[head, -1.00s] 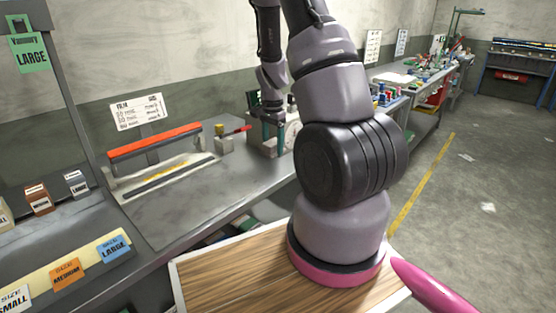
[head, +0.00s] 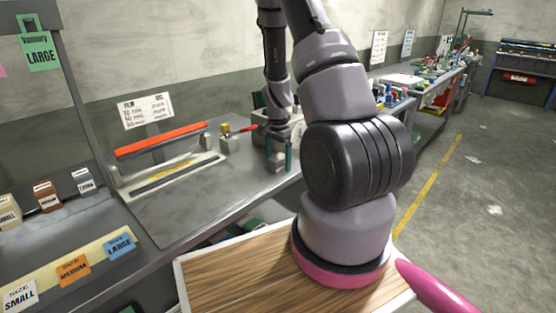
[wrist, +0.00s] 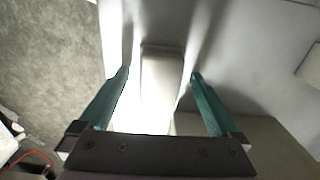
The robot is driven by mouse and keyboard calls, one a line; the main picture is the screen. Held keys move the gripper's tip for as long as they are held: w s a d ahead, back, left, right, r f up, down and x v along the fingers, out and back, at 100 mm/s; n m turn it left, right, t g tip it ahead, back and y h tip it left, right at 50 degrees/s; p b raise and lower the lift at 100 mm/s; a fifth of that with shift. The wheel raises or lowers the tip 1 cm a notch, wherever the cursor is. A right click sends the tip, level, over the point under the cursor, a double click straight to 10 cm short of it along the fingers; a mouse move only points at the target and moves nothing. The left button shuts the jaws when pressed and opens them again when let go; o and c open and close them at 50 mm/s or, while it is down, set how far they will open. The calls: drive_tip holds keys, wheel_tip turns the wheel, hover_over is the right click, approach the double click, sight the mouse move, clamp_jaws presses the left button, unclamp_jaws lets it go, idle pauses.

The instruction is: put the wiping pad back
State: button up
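A small pale grey block, which looks like the wiping pad (head: 277,160), is on the grey bench to the right of the sealer, seen between my fingers. My gripper (head: 279,163) points down at it with its teal fingers on either side. In the wrist view, my gripper (wrist: 160,77) has its fingertips spread apart. The pale block (wrist: 162,72) shows between them with bright gaps at its sides, so the fingers look clear of it. I cannot tell how far the fingertips are above the bench.
The sealer with a red-orange bar (head: 162,140) lies left of my gripper. A small block with a yellow top and red handle (head: 229,143) stands between them. A pale machine (head: 296,120) is close behind my gripper. Open bench (head: 190,205) lies in front.

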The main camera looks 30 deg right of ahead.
drive_tip(key=shift+r, duration=0.1)
wheel_tip(320, 180, up, 12)
wheel_tip(320, 180, up, 16)
drive_tip(key=n+t+y, duration=0.2)
drive_tip(key=n+t, duration=0.1)
drive_tip(key=n, duration=0.1)
hover_over(278, 157)
drive_tip(key=s+a, duration=0.5)
drive_tip(key=a, duration=0.2)
drive_tip(key=s+a+r+n+t, duration=0.2)
drive_tip(key=s+a+r+n, duration=0.1)
drive_tip(key=s+r, duration=0.2)
drive_tip(key=s+a+r+n+t, duration=0.2)
drive_tip(key=s+r, duration=0.4)
drive_tip(key=s, duration=0.3)
drive_tip(key=shift+s+a+n, duration=0.3)
drive_tip(key=shift+a+n, duration=0.2)
drive_tip(key=shift+a, duration=0.2)
drive_tip(key=shift+r, duration=0.1)
